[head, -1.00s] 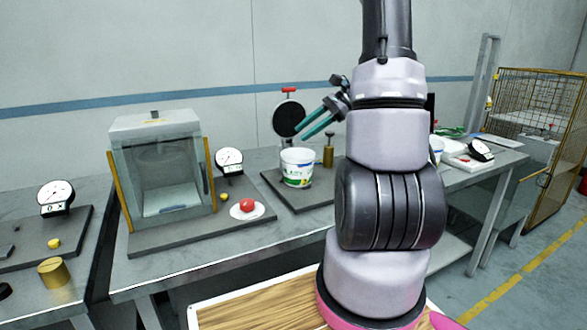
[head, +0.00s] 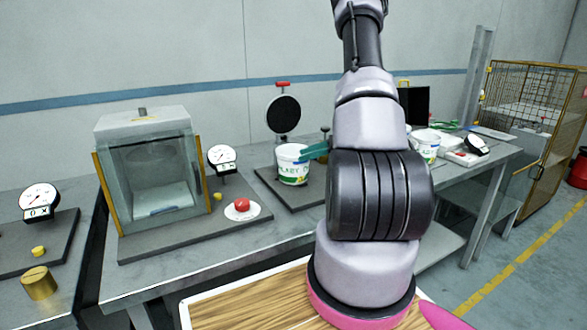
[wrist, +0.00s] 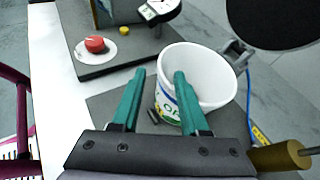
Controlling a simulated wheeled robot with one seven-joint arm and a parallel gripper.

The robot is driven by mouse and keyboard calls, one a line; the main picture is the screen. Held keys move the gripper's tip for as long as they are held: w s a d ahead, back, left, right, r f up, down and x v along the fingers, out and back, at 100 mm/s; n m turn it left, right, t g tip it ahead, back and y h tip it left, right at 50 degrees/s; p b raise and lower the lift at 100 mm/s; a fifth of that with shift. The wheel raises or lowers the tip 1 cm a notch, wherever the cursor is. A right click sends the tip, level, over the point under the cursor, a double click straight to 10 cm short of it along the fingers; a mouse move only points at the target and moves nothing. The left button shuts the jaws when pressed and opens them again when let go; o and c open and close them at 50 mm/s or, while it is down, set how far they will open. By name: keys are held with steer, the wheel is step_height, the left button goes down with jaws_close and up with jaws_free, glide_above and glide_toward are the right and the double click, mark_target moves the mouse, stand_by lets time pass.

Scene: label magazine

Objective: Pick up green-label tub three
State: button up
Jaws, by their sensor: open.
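A white tub (head: 291,167) with a green label stands upright on a dark mat on the bench in the head view. It also shows in the wrist view (wrist: 222,78), with its open mouth facing the camera. My gripper (wrist: 160,76) is open and empty, with teal fingers. In the wrist view the left finger is outside the tub's left wall and the right finger overlaps its mouth. I cannot tell whether that finger is inside or above the rim. In the head view my gripper (head: 313,151) is at the tub's right side, mostly hidden by my arm.
Another white tub with green marking (head: 427,150) stands farther right. A round black plate on a stand (head: 283,114) is behind the near tub. A glass cabinet (head: 152,170), a dial gauge (head: 222,158) and a red button (head: 241,204) are left. A brass cylinder (wrist: 280,156) is close right of my gripper.

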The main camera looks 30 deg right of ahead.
mark_target(294, 158)
steer(key=x, duration=0.5)
jaws_close()
stand_by(1.4)
